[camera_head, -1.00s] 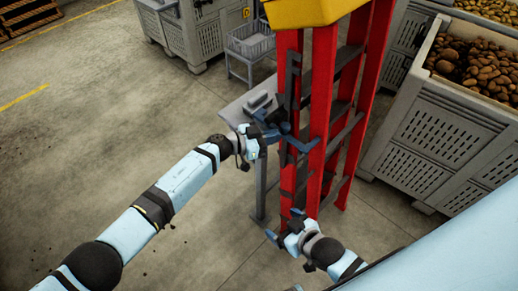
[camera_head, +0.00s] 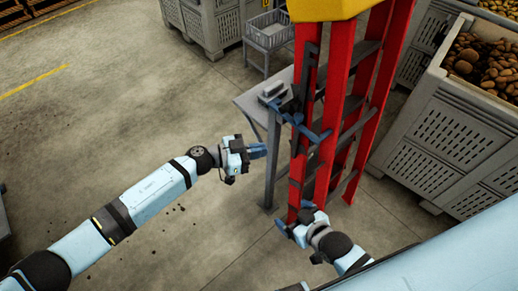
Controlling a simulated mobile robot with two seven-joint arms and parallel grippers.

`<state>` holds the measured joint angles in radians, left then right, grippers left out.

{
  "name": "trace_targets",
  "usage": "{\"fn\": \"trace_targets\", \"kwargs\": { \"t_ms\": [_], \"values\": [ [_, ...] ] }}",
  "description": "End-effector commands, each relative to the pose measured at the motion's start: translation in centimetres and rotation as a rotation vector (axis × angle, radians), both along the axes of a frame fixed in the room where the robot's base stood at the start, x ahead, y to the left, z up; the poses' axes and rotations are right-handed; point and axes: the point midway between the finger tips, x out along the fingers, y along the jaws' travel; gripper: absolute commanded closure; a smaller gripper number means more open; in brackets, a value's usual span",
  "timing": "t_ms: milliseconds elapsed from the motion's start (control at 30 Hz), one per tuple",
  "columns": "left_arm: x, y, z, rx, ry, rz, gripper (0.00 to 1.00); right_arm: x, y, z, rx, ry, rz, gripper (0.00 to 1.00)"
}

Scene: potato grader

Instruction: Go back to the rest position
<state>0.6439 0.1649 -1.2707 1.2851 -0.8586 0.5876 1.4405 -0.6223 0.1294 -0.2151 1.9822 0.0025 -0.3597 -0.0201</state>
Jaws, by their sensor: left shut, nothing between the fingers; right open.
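My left gripper (camera_head: 260,151) is shut and empty. It hangs in front of the left side of the red ladder-like frame (camera_head: 333,90), apart from it, with its blue fingers pointing right. My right gripper (camera_head: 292,217) is open, low down near the foot of the red frame. Its two blue fingertips are spread, and I cannot tell whether they touch the frame. My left arm reaches in from the lower left; my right arm comes in from the lower right.
A blue, clamp-like part (camera_head: 308,128) sits at the frame's left side, above my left gripper. A small grey table (camera_head: 249,106) stands behind. Grey crates (camera_head: 436,142) with potatoes fill the right side. Open concrete floor (camera_head: 110,120) lies on the left.

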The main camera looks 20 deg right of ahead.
Motion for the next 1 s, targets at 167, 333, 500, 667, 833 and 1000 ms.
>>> {"fn": "trace_targets", "kwargs": {
  "t_ms": [167,333,500,667,833,1000],
  "values": [
    [0.0,0.0,0.0,0.0,0.0,0.0,1.0,0.0,0.0,0.1,0.0,-0.001,0.0,0.11],
    [0.0,0.0,0.0,-0.001,0.0,0.001,1.0,0.0,0.0,0.1,0.0,-0.001,0.0,0.11],
    [-0.2,-0.6,1.7,-0.078,-0.002,0.101,1.0,-0.1,0.0,0.0,0.001,0.0,0.001,0.11],
    [0.7,0.8,6.0,-0.227,0.009,0.463,1.0,-0.1,0.0,0.0,0.001,0.0,0.001,0.11],
    [2.4,8.9,7.7,-0.19,0.096,0.949,1.0,-0.1,0.0,0.0,0.001,0.0,0.001,0.11],
    [0.2,20.3,5.4,0.072,0.261,1.31,1.0,-0.1,0.0,0.0,0.001,0.0,0.001,0.11]
  ]
}}
